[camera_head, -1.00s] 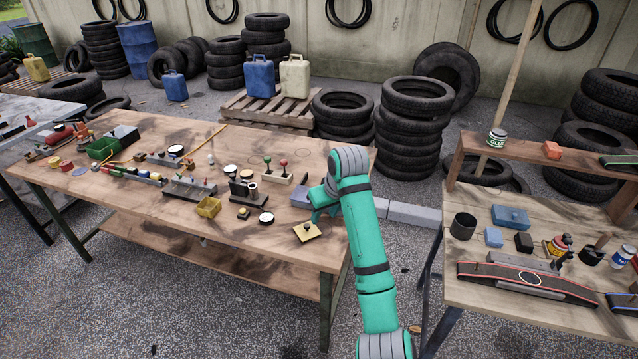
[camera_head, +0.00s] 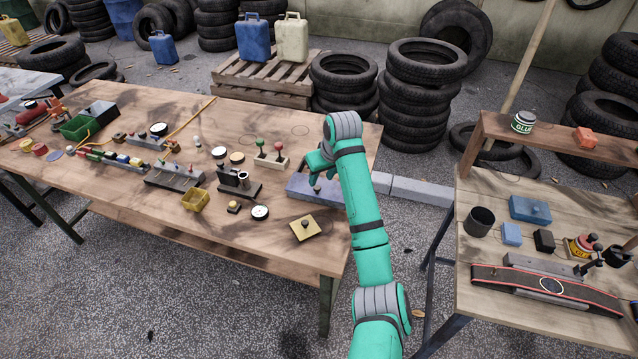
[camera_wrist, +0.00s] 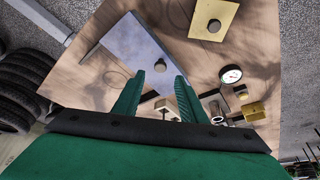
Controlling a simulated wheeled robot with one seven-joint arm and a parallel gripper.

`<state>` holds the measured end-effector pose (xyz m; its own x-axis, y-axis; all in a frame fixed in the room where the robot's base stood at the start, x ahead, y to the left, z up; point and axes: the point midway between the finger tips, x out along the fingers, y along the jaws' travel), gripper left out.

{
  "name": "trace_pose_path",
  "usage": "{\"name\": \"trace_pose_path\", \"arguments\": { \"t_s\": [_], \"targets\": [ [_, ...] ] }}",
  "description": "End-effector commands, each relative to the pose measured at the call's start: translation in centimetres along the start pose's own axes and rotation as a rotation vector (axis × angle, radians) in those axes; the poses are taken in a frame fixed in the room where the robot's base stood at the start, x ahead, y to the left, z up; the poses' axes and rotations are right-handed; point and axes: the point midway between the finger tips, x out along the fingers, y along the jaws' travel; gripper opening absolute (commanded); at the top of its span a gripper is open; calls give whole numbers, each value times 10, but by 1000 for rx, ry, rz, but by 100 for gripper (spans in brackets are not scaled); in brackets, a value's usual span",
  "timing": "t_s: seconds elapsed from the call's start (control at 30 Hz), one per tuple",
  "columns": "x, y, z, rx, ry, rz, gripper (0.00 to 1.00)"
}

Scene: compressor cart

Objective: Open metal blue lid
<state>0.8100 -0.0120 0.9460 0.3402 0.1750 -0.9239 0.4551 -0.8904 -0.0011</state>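The blue metal lid (camera_head: 299,186) is a flat blue-grey plate with a small dark knob. It lies near the right end of the long wooden table, partly hidden by my arm in the head view. In the wrist view the blue lid (camera_wrist: 143,45) fills the upper middle, and its knob (camera_wrist: 160,66) appears between and just beyond my fingertips. My gripper (camera_wrist: 157,82) is open and empty, with its two green fingers apart. In the head view my gripper (camera_head: 318,165) is near the lid and looks apart from the knob. The exact height gap cannot be told.
A yellow plate with a knob (camera_head: 306,228) lies at the table's front edge. A black device (camera_head: 238,182), a white gauge (camera_head: 260,213) and a two-lever block (camera_head: 270,162) stand left of the lid. Another blue lidded box (camera_head: 530,209) is on the right bench.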

Motion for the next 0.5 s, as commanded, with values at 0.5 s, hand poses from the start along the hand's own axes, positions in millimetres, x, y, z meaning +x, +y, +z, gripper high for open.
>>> {"name": "trace_pose_path", "arguments": {
  "t_s": [0.5],
  "targets": [
    [59,0,0,-1,0,1,38]
  ]
}}
